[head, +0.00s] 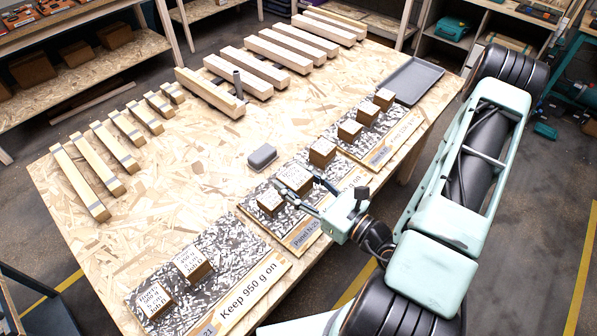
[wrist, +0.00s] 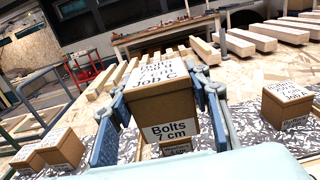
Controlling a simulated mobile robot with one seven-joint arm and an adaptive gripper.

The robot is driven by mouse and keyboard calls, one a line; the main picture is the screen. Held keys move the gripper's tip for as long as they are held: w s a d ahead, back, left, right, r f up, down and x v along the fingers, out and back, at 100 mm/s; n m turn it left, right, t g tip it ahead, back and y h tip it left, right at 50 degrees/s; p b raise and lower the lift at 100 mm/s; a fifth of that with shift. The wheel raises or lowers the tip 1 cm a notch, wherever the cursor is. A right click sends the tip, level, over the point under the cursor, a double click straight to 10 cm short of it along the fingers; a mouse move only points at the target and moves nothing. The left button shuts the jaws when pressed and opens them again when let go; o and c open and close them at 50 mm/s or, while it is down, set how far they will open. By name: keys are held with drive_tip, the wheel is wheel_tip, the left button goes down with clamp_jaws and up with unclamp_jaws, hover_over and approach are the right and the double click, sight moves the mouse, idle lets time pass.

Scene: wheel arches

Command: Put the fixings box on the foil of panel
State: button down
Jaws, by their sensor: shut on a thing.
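My gripper (head: 312,188) is shut on a brown cardboard fixings box (wrist: 162,103); its front label reads "Bolts 7 cm" and its white top label ends in "Job C". The blue fingers stand on either side of it in the wrist view. The held box also shows in the head view (head: 296,179), over the middle panel. Another labelled surface (wrist: 166,150) shows just below it, mostly hidden; I cannot tell whether they touch. The mottled black-and-white foil panels lie along the table's near edge: left panel (head: 222,277), middle panel (head: 290,226), right panel (head: 377,140).
Two boxes (head: 193,264) stand on the left panel. Another box (head: 270,202) is left of the held one, and a box (head: 322,152) stands to its right. Several more follow on the right panel. A grey block (head: 262,157), wooden bars (head: 262,70) and a dark tray (head: 408,80) lie behind.

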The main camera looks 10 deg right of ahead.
drive_tip(key=shift+s+a+r, duration=0.15)
drive_tip(key=shift+s+r, duration=0.05)
drive_tip(key=shift+r, duration=0.1)
drive_tip(key=shift+f, duration=0.1)
drive_tip(key=shift+w+f+b, duration=0.2)
drive_tip(key=shift+f+b, duration=0.1)
drive_tip(key=shift+b, duration=0.25)
drive_tip(key=w+d+f+b, duration=0.2)
drive_tip(key=w+b, duration=0.6)
drive_tip(key=b, duration=0.9)
drive_tip(key=shift+d+f+b, duration=0.25)
drive_tip(key=shift+f+b, duration=0.15)
drive_tip(key=shift+f, duration=0.5)
drive_tip(key=w+f, duration=0.2)
drive_tip(key=w+d+f+b, duration=0.1)
drive_tip(key=w+f, duration=0.1)
drive_tip(key=f, duration=0.1)
drive_tip(key=shift+w+d, duration=0.1)
drive_tip(key=shift+w, duration=0.1)
drive_tip(key=shift+w+d+f+b, duration=0.1)
drive_tip(key=shift+w+f+b, duration=0.1)
drive_tip(key=shift+f, duration=0.7)
drive_tip(key=shift+w+f+b, duration=0.1)
drive_tip(key=shift+f+b, duration=0.1)
drive_tip(key=shift+f, duration=0.65)
